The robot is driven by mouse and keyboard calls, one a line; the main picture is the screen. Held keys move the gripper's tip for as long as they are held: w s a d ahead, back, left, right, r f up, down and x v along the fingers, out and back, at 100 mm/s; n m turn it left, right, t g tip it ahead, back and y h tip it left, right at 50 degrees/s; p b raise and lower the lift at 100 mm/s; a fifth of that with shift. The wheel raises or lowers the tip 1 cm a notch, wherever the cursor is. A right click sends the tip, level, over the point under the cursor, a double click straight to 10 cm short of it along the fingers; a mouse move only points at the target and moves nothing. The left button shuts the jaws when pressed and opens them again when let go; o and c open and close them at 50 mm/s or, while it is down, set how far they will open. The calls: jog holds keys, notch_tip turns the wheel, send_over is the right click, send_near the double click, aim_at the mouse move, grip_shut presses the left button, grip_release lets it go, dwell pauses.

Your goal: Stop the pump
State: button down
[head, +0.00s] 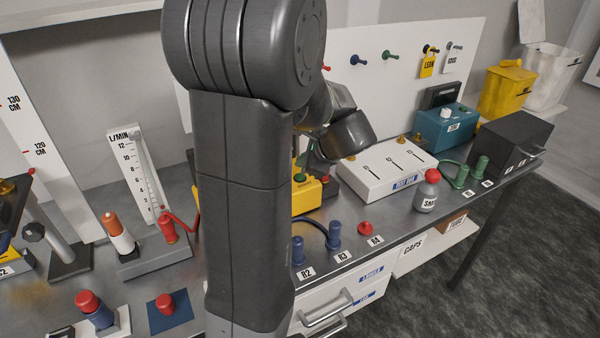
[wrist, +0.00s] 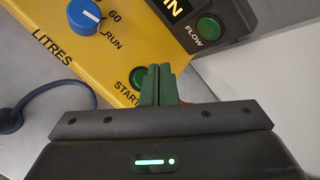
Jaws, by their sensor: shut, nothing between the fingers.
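The yellow pump box (wrist: 75,50) fills the upper left of the wrist view, with a blue dial (wrist: 86,16) and a green START button (wrist: 138,77). My gripper (wrist: 160,70) is shut and empty. Its dark green fingertips are just right of the START button; I cannot tell whether they touch the box. A sliver of red (wrist: 184,102) shows beside the fingers, mostly hidden by them. In the head view my arm hides much of the yellow box (head: 307,195); a green button (head: 299,178) and a red one (head: 325,180) show on it.
A dark unit with a lit display and a green FLOW button (wrist: 208,28) adjoins the yellow box. A flow meter (head: 138,170) stands to the left.

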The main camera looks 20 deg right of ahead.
aim_at(303, 177)
jog(key=shift+r+p, duration=1.25)
jog(key=shift+r, duration=0.65)
